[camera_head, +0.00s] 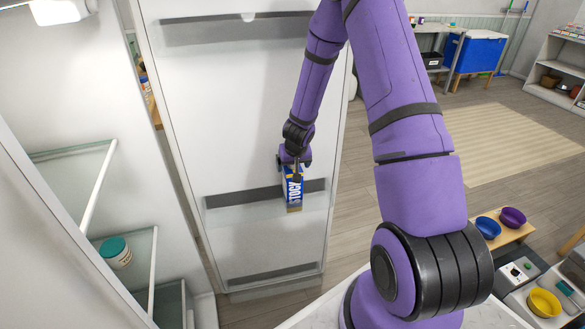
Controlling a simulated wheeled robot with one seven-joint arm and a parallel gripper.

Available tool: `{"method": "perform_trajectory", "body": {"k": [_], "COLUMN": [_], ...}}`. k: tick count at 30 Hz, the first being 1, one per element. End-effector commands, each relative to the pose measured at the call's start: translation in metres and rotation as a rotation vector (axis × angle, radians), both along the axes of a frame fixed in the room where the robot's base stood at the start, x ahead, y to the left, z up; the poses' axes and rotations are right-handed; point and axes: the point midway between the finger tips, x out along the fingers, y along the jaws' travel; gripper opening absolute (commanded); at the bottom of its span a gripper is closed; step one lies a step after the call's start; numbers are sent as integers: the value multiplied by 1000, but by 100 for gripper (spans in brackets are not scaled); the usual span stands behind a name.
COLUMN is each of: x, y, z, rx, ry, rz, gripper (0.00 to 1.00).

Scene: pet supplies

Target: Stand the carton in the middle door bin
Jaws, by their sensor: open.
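The carton (293,189) is blue, white and yellow with large lettering. It is upright at the middle door bin (235,208) of the open fridge door, towards the bin's right part. Its lower end overlaps the bin's pale front wall in the picture; I cannot tell whether its base rests on the bin floor. My gripper (295,165) is open at the carton's top, pointing down, with its fingers around or very close to the upper end. The wrist partly hides the fingers and the carton's top.
The door also has a top bin (190,33) and a bottom bin (255,281). Inside the fridge at left, a teal-lidded tub (115,252) stands on a glass shelf. At right are a blue bowl (488,228), a purple bowl (513,216) and a yellow bowl (544,303).

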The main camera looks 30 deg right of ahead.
Motion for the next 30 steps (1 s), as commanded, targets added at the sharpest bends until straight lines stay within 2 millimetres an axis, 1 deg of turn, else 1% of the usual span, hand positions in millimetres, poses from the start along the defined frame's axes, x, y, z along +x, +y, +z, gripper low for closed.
{"method": "perform_trajectory", "body": {"k": [1,12,18,23,25,26,28,29,30], "x": [-2,-23,-30,-32,-32,-32,-33,-34,-35], "y": [1,10,12,13,17,19,27,32,39], "z": [9,62,78,86,94,99,116,125,139], "rx": [-3,-2,-1,1,7,11,28,36,49], "ry": [-2,-3,-1,-2,-10,-16,-33,-42,-53], "rz": [1,2,2,2,9,13,32,42,58], "gripper": [89,89,89,89,89,89,89,89,89]}}
